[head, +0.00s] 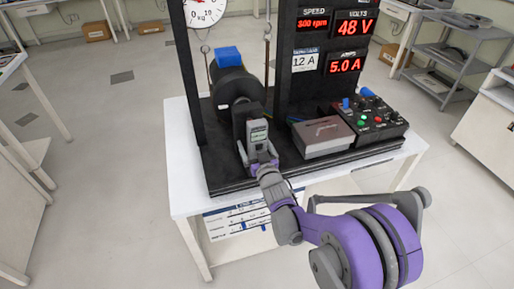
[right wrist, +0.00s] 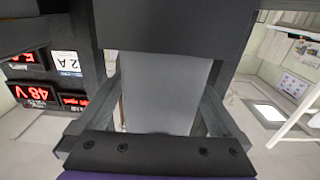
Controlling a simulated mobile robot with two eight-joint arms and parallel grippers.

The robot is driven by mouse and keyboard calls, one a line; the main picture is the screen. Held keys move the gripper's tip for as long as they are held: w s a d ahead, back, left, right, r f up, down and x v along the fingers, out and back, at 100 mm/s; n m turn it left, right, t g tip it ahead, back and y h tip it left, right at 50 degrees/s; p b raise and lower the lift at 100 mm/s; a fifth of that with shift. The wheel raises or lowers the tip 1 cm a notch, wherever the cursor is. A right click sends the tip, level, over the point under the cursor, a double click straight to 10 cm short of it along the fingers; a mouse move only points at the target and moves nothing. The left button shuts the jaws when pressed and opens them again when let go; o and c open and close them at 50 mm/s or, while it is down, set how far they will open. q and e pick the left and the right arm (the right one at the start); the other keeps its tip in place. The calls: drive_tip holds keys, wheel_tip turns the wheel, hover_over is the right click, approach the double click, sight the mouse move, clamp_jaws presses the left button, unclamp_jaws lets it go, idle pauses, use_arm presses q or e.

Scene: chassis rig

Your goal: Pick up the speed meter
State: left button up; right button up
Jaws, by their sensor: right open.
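The speed meter appears to be the small grey handheld device with a greenish display (head: 258,131), standing upright at the front of the black rig base, before the black motor. My right gripper (head: 261,160) is at its lower front, with open fingers close around its lower part; contact cannot be told. In the right wrist view the open gripper (right wrist: 155,100) has a plain grey surface (right wrist: 165,85) between its fingers, apparently the meter's body. My left gripper is not in view.
The black rig base (head: 222,180) rests on a white table (head: 190,185). A grey box (head: 322,136) and a black control box with buttons (head: 372,122) stand to the right. The motor (head: 236,88) and a black upright post (head: 186,70) stand behind and left.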

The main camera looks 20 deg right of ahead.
drive_tip(key=shift+s, duration=0.1)
drive_tip(key=c, duration=1.5)
drive_tip(key=shift+r, duration=0.1)
